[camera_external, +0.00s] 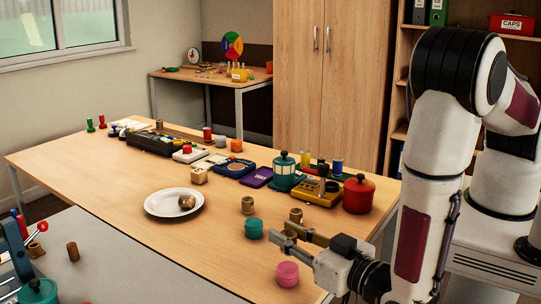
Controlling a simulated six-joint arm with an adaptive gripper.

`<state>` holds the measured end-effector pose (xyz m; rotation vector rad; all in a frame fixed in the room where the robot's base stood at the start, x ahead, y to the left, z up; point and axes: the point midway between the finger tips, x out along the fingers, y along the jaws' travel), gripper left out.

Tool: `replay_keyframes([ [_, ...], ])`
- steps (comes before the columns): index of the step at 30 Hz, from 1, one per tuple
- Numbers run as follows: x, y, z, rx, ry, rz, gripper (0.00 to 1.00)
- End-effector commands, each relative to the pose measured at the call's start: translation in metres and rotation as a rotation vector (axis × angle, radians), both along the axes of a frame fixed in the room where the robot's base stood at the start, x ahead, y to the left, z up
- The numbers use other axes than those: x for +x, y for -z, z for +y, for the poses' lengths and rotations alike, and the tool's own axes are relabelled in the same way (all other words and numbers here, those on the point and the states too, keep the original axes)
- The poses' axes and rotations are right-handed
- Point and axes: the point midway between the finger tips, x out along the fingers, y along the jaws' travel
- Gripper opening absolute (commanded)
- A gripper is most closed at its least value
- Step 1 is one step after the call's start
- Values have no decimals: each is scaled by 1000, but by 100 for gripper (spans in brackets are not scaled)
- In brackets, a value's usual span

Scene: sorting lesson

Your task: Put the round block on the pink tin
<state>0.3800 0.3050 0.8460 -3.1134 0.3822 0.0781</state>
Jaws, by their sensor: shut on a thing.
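A small round wooden block (295,214) shows at the far finger of my gripper (281,234), its lower part hidden by that finger. The pink tin (287,275), a low round tin with a knob, stands on the table just below and in front of my gripper.
A teal tin (253,231) stands close to the left of my gripper. A red pot (358,195), a yellow-brown box (318,194) and a teal canister (284,175) stand behind it. The table (110,185) is clear left of the plate.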

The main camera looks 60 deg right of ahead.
Motion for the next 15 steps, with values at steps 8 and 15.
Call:
replay_keyframes([
  [8, 0, 21, 0, -3, 0, 1, 9],
  [15, 0, 38, 0, -1, 0, 0, 9],
])
